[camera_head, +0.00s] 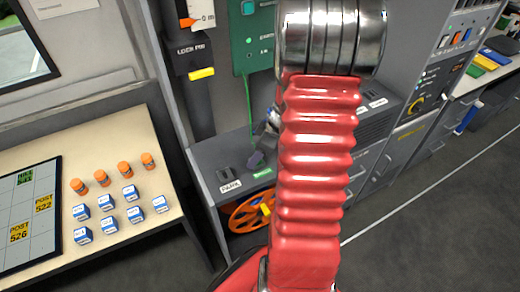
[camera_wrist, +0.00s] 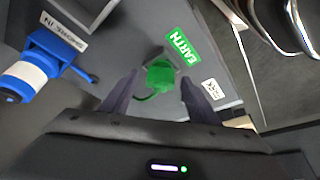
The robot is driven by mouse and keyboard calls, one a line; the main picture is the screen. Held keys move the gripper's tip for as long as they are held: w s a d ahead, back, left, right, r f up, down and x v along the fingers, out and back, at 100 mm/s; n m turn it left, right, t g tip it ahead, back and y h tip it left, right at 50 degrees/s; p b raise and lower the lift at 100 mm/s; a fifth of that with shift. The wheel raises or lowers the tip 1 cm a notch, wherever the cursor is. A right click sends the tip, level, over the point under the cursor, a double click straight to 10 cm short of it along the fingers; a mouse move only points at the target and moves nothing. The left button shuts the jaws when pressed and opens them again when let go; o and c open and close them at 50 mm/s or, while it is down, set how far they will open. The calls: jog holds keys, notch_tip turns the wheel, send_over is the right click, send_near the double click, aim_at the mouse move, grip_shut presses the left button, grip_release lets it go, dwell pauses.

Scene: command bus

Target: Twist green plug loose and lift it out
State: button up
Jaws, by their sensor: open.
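The green plug (camera_wrist: 160,75) sits in a grey socket plate beside the green EARTH label (camera_wrist: 181,47) in the wrist view. A thin green cord curls at its lower left side. My gripper (camera_wrist: 159,78) is open, with one dark finger on each side of the plug. Gaps show between the fingers and the plug, and I cannot tell how deep the fingers reach. In the head view my red arm sleeve hides most of the gripper, and I cannot make out the plug.
A blue and white connector (camera_wrist: 32,68) by the SHORE IN label stands left of the plug. In the head view an orange wheel (camera_head: 246,213) sits below the grey console (camera_head: 212,158). A table (camera_head: 125,250) with small bottles and boxes is at left. Grey floor is open at lower right.

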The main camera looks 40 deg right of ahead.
jog(key=shift+f, duration=0.1)
jog(key=shift+c, duration=0.2)
jog(key=c, duration=1.1)
